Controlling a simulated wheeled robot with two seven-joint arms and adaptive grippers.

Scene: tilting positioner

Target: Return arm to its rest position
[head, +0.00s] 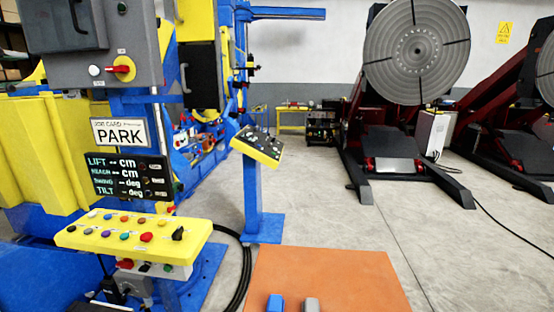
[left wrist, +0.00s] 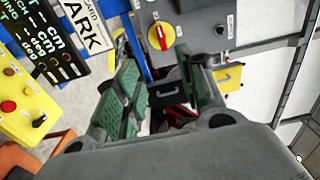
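My left gripper (left wrist: 163,78) shows in the left wrist view with its two green-padded fingers spread apart. No object is visibly clamped between them; a dark machine part shows through the gap, and its distance is unclear. In the head view I cannot clearly make out this gripper. My right gripper is in neither view. The yellow button panel (head: 134,237) stands at the lower left of the head view, under the dark display (head: 128,175) and the PARK card (head: 120,132). The panel also shows at the left of the left wrist view (left wrist: 22,98).
A grey cabinet with a red rotary switch (head: 120,69) is at upper left. A blue pedestal (head: 262,200) with a slanted console stands right of the panel. An orange surface (head: 335,275) is at bottom centre. Round-plated positioners (head: 415,50) stand behind. Floor at right is mostly clear, with a cable.

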